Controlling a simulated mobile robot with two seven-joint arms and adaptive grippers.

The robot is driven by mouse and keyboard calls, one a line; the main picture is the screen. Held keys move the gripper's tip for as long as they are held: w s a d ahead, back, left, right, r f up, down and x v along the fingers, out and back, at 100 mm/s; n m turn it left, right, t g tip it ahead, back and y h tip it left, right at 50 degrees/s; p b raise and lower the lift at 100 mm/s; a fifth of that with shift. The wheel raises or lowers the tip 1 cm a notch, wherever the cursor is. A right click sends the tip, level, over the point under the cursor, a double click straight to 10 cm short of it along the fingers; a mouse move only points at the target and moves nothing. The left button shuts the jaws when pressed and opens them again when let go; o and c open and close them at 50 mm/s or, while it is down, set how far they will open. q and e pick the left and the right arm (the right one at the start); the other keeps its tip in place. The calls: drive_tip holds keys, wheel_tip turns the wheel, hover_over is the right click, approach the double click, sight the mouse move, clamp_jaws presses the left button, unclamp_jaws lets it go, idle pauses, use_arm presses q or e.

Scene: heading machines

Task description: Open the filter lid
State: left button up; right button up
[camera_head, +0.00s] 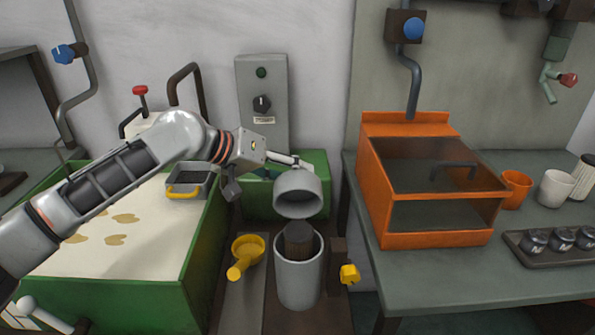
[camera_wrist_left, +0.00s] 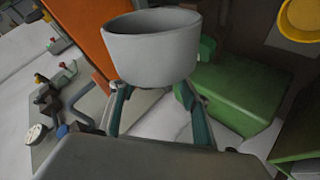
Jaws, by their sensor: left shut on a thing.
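The grey filter lid (camera_head: 298,192) is a round cup-like cap, held raised and tilted above the grey filter canister (camera_head: 299,280). The canister stands upright with its top open, and a dark brown filter insert (camera_head: 298,240) shows inside and above its rim. My left gripper (camera_head: 292,164) is shut on the lid, at its upper side in the head view. In the left wrist view the lid (camera_wrist_left: 150,48) sits at the ends of the two fingers (camera_wrist_left: 153,90). The exact contact, and any hinge behind the lid, are hidden. My right gripper is in neither view.
A yellow funnel-like scoop (camera_head: 245,257) lies left of the canister, and a yellow knob (camera_head: 349,275) is at its right. A green tank (camera_head: 110,285) stands at left. An orange glass-fronted box (camera_head: 430,240) stands on the grey table (camera_head: 440,275) at right.

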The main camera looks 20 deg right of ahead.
use_arm(q)
drive_tip(key=w+v, duration=0.1)
drive_tip(key=v, duration=0.8)
drive_tip(key=shift+w+a+r+t, duration=0.2)
drive_tip(key=shift+w+a+t, duration=0.1)
drive_tip(key=shift+a, duration=0.15)
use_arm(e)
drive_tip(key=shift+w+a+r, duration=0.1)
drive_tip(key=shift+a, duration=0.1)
